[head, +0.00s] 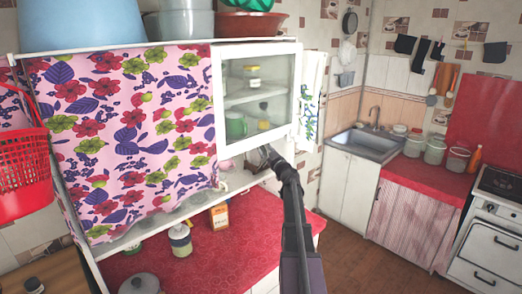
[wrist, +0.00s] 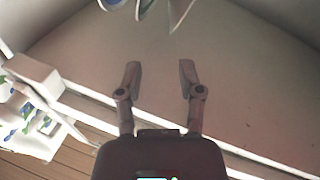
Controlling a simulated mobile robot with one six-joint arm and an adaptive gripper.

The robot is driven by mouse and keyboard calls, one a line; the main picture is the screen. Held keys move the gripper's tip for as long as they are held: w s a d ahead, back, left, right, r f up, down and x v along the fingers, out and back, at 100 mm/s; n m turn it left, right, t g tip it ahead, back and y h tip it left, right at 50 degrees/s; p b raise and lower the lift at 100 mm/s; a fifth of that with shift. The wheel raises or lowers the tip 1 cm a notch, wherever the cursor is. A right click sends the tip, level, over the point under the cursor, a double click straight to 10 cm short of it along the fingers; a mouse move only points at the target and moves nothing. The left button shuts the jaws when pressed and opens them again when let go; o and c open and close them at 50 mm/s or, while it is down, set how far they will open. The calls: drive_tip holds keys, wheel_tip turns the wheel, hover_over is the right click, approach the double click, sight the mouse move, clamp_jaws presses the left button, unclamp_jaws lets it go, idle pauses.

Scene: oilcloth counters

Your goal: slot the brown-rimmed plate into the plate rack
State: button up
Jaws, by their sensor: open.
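My gripper (wrist: 160,70) is open and empty in the wrist view, with bare surface showing between its fingers. In the head view my gripper (head: 267,153) is just under the glass-fronted cabinet and small. At the top edge of the wrist view, a few plate-like edges stand side by side, cut off by the frame. The rightmost plate edge (wrist: 178,12) looks pale with a reddish-brown rim, so it may be the brown-rimmed plate. The gripper's fingertips are apart from these edges. I cannot make out the plate rack in either view.
The glass-fronted cabinet (head: 228,150) and floral curtain (head: 120,130) hang close above the red counter (head: 255,220). A jar (head: 180,240) and a small box (head: 219,217) stand on that counter. A patterned towel (head: 311,95) hangs to the right. Floor (head: 365,262) is clear at right.

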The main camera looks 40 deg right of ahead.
drive_tip(key=d+r+v, duration=0.1)
drive_tip(key=v, duration=0.9)
drive_tip(key=shift+s+d+r+p, duration=0.3)
drive_tip(key=shift+d+r+p, duration=0.1)
drive_tip(key=shift+d+r, duration=0.4)
drive_tip(key=shift+a, duration=0.1)
drive_tip(key=w+a+f+n+g+y+b, duration=0.1)
drive_tip(key=a+f+g+y, duration=0.25)
drive_tip(key=a, duration=0.75)
drive_tip(key=w+a+f+n+g+y, duration=0.1)
drive_tip(key=a+f+g+y, duration=0.3)
drive_tip(key=a, duration=0.8)
drive_tip(key=w+a+f+n+g+y+b, duration=0.15)
drive_tip(key=a+f, duration=0.35)
drive_tip(key=a, duration=0.6)
drive_tip(key=s+a+f+m+g+h, duration=0.1)
drive_tip(key=s+a+f+g, duration=0.2)
drive_tip(key=s+a, duration=0.3)
drive_tip(key=s+a+f+m+g+h+b, duration=0.1)
drive_tip(key=s+a+f+m+g+h, duration=0.1)
drive_tip(key=s+a+f+g, duration=0.2)
drive_tip(key=s+a+f+m+g+h, duration=0.2)
drive_tip(key=s+a+f+g, duration=0.1)
drive_tip(key=s+a+f, duration=0.3)
drive_tip(key=shift+s+a+f, duration=0.1)
drive_tip(key=shift+s+a, duration=0.85)
drive_tip(key=shift+a, duration=0.1)
drive_tip(key=shift+s+m+g+h, duration=0.25)
drive_tip(key=shift+s+g+h, duration=0.15)
drive_tip(key=shift+s, duration=0.15)
